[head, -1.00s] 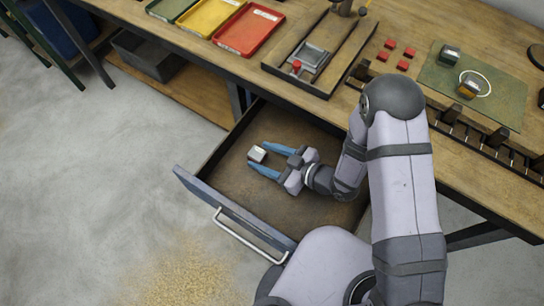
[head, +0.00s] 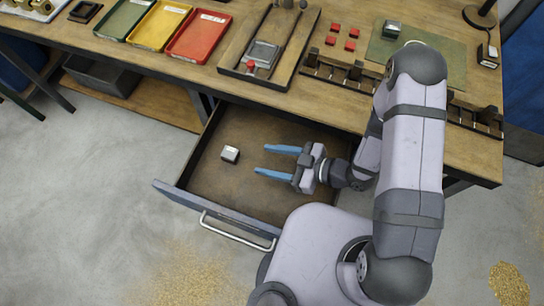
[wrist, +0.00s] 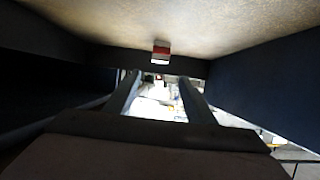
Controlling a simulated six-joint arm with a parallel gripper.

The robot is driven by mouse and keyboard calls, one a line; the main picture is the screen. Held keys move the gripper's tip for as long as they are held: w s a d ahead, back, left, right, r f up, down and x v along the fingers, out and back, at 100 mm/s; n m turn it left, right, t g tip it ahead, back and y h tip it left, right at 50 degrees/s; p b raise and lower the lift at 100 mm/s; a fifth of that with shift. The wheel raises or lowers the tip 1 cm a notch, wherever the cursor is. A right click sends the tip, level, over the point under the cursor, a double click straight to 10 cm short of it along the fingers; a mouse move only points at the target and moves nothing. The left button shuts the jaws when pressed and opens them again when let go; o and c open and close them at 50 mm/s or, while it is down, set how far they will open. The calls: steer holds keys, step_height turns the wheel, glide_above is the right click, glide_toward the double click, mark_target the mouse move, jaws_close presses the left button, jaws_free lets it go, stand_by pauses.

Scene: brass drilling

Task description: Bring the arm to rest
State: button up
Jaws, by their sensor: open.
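My gripper (head: 262,160), with two blue fingers, is open and empty over the open drawer (head: 168,190). Its fingertips point left, toward a small silver-grey block (head: 230,154) on the drawer floor. The block stands apart from the fingertips, a short gap to their left. In the wrist view, both fingers of my gripper (wrist: 159,76) are spread with nothing between them. A small block with a red part and a pale part (wrist: 160,52) shows there just beyond the fingertips, against the drawer floor.
The drawer's walls surround my gripper, and its handle (head: 238,231) faces the floor. The workbench (head: 205,77) above carries green, yellow and red trays (head: 199,37), a wooden fixture (head: 232,66), red squares (head: 351,46) and a green mat (head: 455,65). Shavings (head: 185,275) lie on the floor.

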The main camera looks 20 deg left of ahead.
steer(key=shift+d+r, duration=0.1)
steer(key=shift+d, duration=0.2)
